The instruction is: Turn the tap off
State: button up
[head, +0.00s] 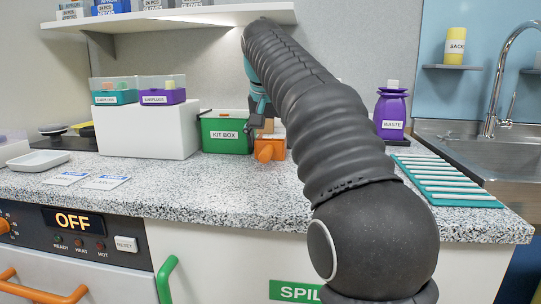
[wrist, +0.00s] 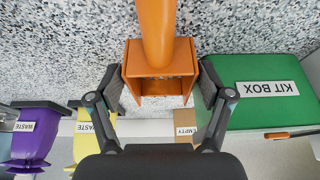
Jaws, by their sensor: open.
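The tap is a tall curved silver spout (head: 498,80) at the right edge in the head view, standing at the back of the metal sink (head: 470,150). A thin lever (head: 511,108) rises beside its base. No water stream can be made out, and the spout's end is cut off. The tap is not in the wrist view.
A green kit box (head: 226,142) stands close beside my gripper. A purple waste jar (head: 390,115) and a teal ribbed rack (head: 445,184) lie between it and the sink. A white shelf (head: 170,20) hangs above. The front middle counter (head: 200,185) is clear.

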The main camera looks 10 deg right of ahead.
jog(key=shift+w+f, duration=0.15)
jog(key=shift+f, duration=0.3)
jog(key=c, duration=0.9)
jog(key=shift+r, duration=0.2)
